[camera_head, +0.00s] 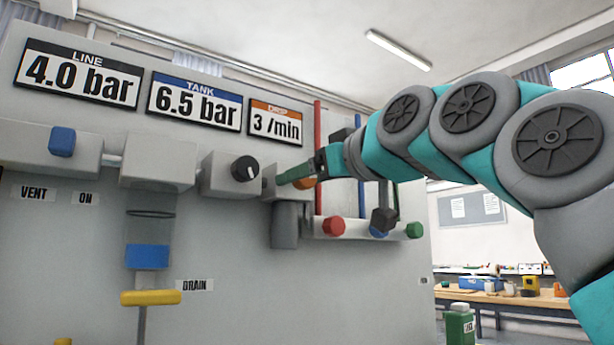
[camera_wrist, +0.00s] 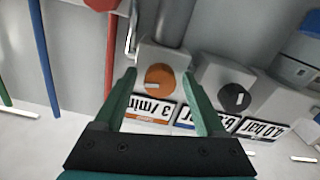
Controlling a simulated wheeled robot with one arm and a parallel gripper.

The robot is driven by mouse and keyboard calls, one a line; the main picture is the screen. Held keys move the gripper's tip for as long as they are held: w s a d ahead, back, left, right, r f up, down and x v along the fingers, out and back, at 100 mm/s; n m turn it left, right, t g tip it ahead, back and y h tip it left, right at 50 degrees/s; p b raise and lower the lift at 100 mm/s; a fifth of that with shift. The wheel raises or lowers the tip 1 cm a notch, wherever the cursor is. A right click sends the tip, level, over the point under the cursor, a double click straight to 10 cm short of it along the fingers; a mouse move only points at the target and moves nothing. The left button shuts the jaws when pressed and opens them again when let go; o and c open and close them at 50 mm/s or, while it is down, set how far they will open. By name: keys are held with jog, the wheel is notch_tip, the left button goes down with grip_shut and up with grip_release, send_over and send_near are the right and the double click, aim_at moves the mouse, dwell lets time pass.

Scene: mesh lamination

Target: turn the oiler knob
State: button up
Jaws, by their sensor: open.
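The oiler knob is orange with a pale pointer mark. In the wrist view the orange knob (camera_wrist: 160,77) sits on a grey block, between and beyond my two green fingertips. My gripper (camera_wrist: 160,75) is open, its fingers on either side of the knob in that picture; I cannot tell whether they touch it. In the head view my gripper (camera_head: 290,176) is at the panel and covers most of the orange knob (camera_head: 305,183). The drip sign (camera_head: 274,123) above reads 3 /min.
A black knob (camera_head: 244,169) on its own block is close to the left of my gripper. A grey bowl (camera_head: 285,226) hangs below the oiler. Red (camera_head: 334,226) and green (camera_head: 414,230) knobs sit lower right. A yellow drain handle (camera_head: 150,297) is lower left.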

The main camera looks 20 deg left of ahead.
jog(key=shift+c, duration=0.4)
grip_shut()
jog(key=shift+w+f+n+b, duration=0.1)
jog(key=shift+f+n+b, duration=0.05)
jog(key=shift+n+b, duration=1.15)
jog(key=shift+n, duration=1.4)
